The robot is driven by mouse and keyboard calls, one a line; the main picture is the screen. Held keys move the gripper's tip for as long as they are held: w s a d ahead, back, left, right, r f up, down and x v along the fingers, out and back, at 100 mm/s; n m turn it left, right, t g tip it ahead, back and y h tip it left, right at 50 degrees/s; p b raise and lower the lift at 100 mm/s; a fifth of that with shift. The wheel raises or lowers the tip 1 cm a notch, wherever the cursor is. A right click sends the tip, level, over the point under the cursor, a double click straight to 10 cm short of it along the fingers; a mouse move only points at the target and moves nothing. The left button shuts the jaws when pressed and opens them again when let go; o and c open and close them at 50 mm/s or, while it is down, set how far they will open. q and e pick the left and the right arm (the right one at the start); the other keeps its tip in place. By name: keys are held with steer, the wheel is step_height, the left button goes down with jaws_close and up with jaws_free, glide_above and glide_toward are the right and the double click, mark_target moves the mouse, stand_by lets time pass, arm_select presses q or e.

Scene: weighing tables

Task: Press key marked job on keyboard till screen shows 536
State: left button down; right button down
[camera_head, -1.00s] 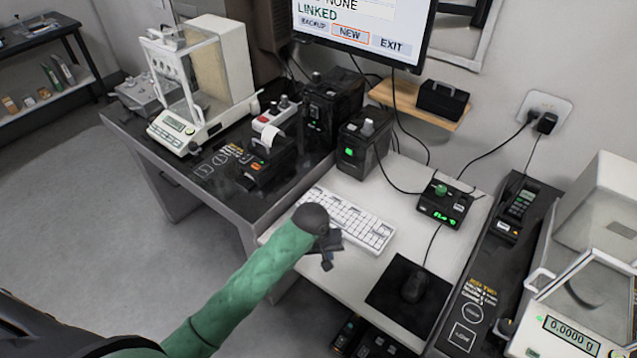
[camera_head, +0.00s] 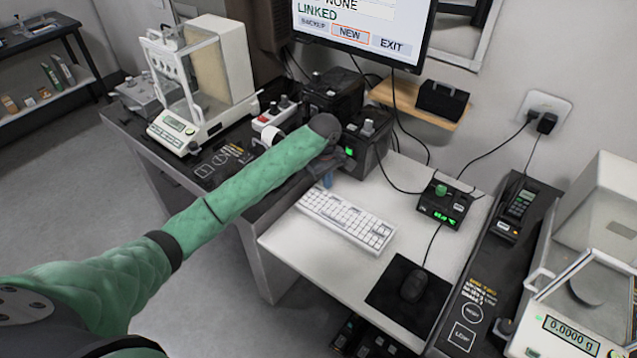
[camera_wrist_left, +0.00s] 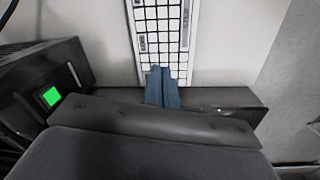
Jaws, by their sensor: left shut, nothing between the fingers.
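The white keyboard (camera_head: 347,219) lies on the white desk in the head view. My left gripper (camera_head: 328,180) is shut and empty, above the desk just behind the keyboard's left end. In the left wrist view its blue fingers (camera_wrist_left: 162,88) are together at the keyboard's near end; I cannot tell whether they touch it. The screen (camera_head: 360,30) shows LINKED, with BACKUP, NEW and EXIT buttons; its top is cut off. My right gripper is not in view.
A black box with a green light (camera_head: 362,146) stands close beside my left gripper. A small black device (camera_head: 446,205) with a green knob and a mouse (camera_head: 414,285) on a black pad are to the right. A balance (camera_head: 205,85) stands at the left.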

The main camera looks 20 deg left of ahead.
mark_target(318, 189)
arm_select(q)
steer(key=w+a+r+n, duration=0.3)
steer(key=w+a+r, duration=0.1)
steer(key=w+r, duration=0.1)
steer(key=shift+w+a+r+y, duration=0.25)
steer(key=shift+w+r+y, duration=0.05)
steer(key=shift+w+r, duration=0.1)
